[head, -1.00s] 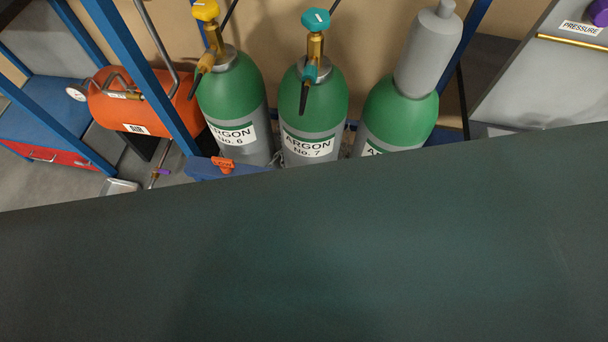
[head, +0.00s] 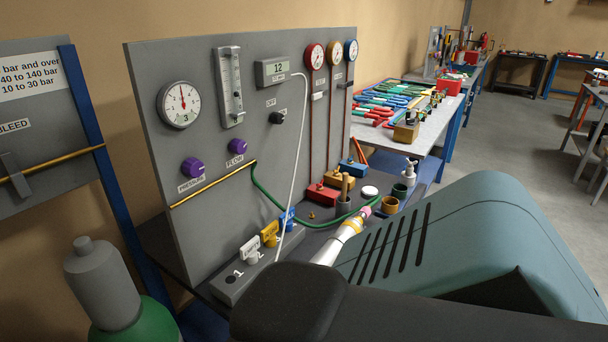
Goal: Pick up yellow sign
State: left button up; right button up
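The yellow sign (head: 269,233) is a small upright plate in a row on a long grey block (head: 233,290) at the foot of the grey gauge panel. A white sign (head: 250,248) stands on its near side and a blue sign (head: 287,217) on its far side. A thin white hose passes close to the yellow and blue signs. Neither of my grippers is in view.
A green hose (head: 298,217) droops from the panel (head: 225,165) over the bench. A grey-capped green cylinder (head: 103,290) stands at lower left. Large dark and teal parts cover the lower right.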

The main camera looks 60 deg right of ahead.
aim_at(268, 234)
jog(key=z, duration=1.8)
jog(key=k+l, duration=0.1)
jog(key=l, duration=0.5)
jog(key=k+l, duration=0.1)
jog(key=l, duration=0.5)
jog(key=k+l+z, duration=0.1)
jog(key=l, duration=0.5)
